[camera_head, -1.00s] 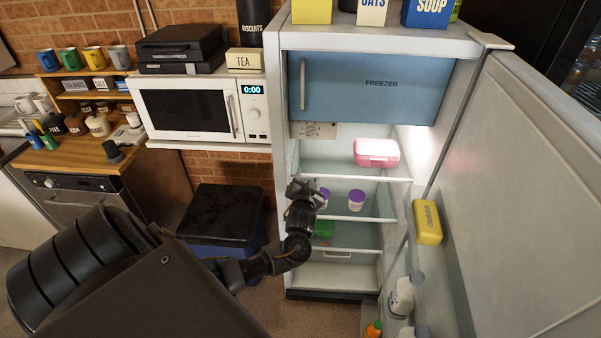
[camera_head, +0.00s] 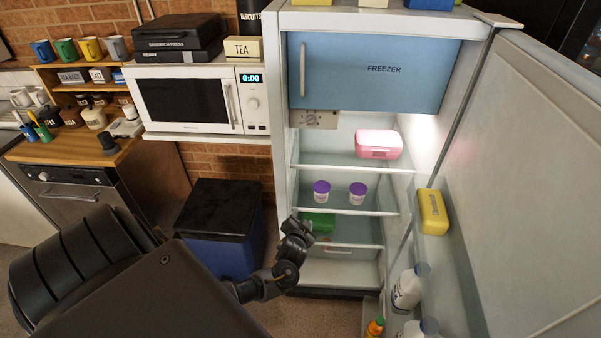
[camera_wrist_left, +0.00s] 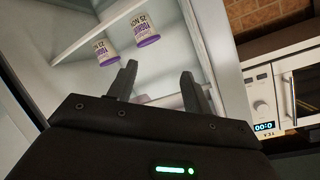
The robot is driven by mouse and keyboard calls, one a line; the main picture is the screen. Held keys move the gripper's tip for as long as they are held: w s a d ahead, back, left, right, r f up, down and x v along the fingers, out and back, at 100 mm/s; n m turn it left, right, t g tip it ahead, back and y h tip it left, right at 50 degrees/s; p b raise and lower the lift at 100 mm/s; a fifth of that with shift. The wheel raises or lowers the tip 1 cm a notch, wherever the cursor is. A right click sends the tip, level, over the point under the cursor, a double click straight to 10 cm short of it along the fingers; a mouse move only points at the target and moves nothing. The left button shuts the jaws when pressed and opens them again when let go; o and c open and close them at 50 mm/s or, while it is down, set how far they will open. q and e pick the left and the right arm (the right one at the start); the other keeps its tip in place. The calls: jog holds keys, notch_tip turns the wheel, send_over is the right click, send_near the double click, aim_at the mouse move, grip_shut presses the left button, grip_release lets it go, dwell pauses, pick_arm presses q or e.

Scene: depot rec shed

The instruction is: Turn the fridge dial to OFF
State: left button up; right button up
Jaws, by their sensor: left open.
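The fridge stands open, and its dial (camera_head: 312,118) sits on a pale control panel (camera_head: 328,120) under the blue freezer door (camera_head: 375,72). The dial is too small for me to read its setting. My left gripper (camera_head: 300,222) is at the left side of the fridge opening, well below the dial and near the green item on a lower shelf. In the left wrist view its two fingers (camera_wrist_left: 158,76) are apart with nothing held between them. The dial does not show in that view. My right gripper is in neither view.
Two yogurt tubs (camera_head: 321,191) stand on the middle shelf, with a pink box (camera_head: 378,144) above. The open fridge door (camera_head: 510,180) bounds the right side, with a yellow box (camera_head: 432,211) and bottles. The microwave (camera_head: 188,100) is to the left.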

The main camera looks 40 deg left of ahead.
pick_arm(q)
jog(key=shift+s+d+f, duration=0.1)
jog(key=shift+s+f, duration=0.1)
jog(key=shift+f, duration=0.35)
jog(key=shift+s+d+f, duration=0.1)
jog(key=shift+s+f, duration=0.1)
jog(key=shift+f, duration=0.35)
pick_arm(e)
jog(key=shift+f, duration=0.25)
pick_arm(q)
jog(key=shift+a, duration=0.1)
